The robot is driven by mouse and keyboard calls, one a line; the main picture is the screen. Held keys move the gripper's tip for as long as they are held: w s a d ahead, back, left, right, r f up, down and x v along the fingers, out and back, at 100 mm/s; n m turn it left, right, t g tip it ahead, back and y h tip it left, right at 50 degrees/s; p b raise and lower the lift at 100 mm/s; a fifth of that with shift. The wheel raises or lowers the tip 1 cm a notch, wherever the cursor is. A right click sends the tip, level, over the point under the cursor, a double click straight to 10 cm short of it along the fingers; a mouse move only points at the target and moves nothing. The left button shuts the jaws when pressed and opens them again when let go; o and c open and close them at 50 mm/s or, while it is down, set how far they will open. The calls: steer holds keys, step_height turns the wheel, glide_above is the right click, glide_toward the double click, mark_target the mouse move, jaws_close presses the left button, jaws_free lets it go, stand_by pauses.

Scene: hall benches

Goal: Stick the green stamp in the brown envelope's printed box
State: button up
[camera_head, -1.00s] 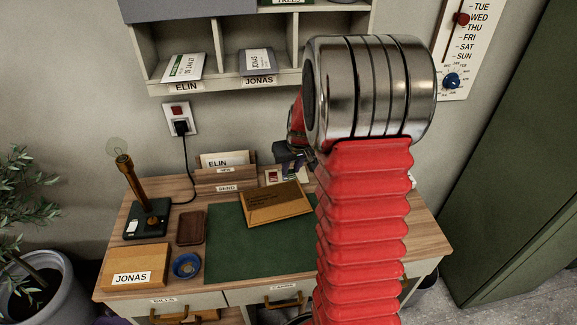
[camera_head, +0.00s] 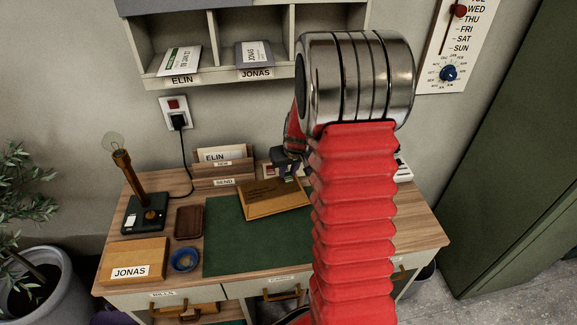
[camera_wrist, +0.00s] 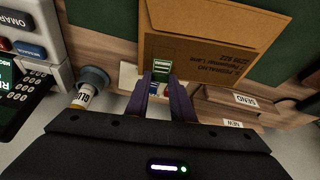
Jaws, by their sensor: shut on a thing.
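The brown envelope (camera_head: 262,207) lies on the green desk mat, tilted a little, with its far edge towards the letter rack. In the wrist view the envelope (camera_wrist: 205,28) shows dark address lines; I cannot make out its printed box. My gripper (camera_wrist: 162,82) has its purple fingers shut on the green stamp (camera_wrist: 162,69). The stamp shows at the fingertips, in line with the envelope's near left corner; I cannot tell whether they touch. In the head view my gripper (camera_head: 286,172) is at the back of the desk, just behind the envelope, partly hidden by my arm.
Pale stamp sheets (camera_wrist: 128,76) lie beside the fingers. The SEND and NEW letter rack (camera_head: 222,172) is close behind the envelope. The green mat (camera_head: 232,245) is largely clear.

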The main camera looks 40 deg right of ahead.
steer(key=shift+f, duration=1.2)
steer(key=o, duration=1.1)
steer(key=shift+r, duration=0.15)
steer(key=v, duration=1.3)
steer(key=shift+s+a+r, duration=0.1)
steer(key=shift+s+r, duration=0.05)
steer(key=shift+s, duration=0.05)
